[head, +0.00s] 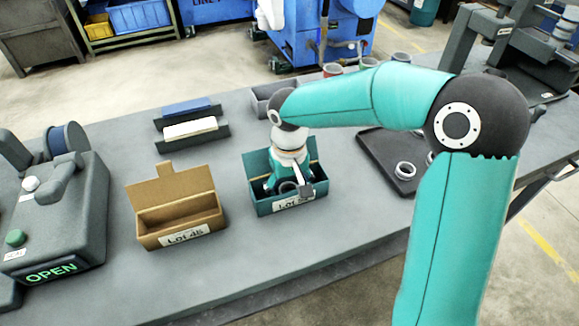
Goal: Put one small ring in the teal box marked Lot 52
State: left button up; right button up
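The teal box (262,206) stands open on the table, with a white label on its front that my arm partly covers; its last digit is hard to read. My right gripper (290,188) points down into this box, its fingers low between the walls. A dark round shape, perhaps a ring, shows between the fingers, but I cannot tell if it is held. A small pale ring (405,171) lies on the dark tray (382,150) to the right. Another ring (431,157) there is partly hidden by my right arm. My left gripper is not in view.
A cardboard box marked Lot 45 (150,242) stands open left of the teal box. A sealing machine with a lit OPEN sign (52,272) is at far left. Behind are holders with blue (187,107) and white (190,128) pieces, a grey bin (262,100) and several cups (332,70).

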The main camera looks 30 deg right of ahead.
notch_tip(320, 180, up, 13)
jog(key=p, duration=0.1)
jog(key=shift+s+f, duration=0.1)
jog(key=shift+f, duration=0.1)
dwell(0.5)
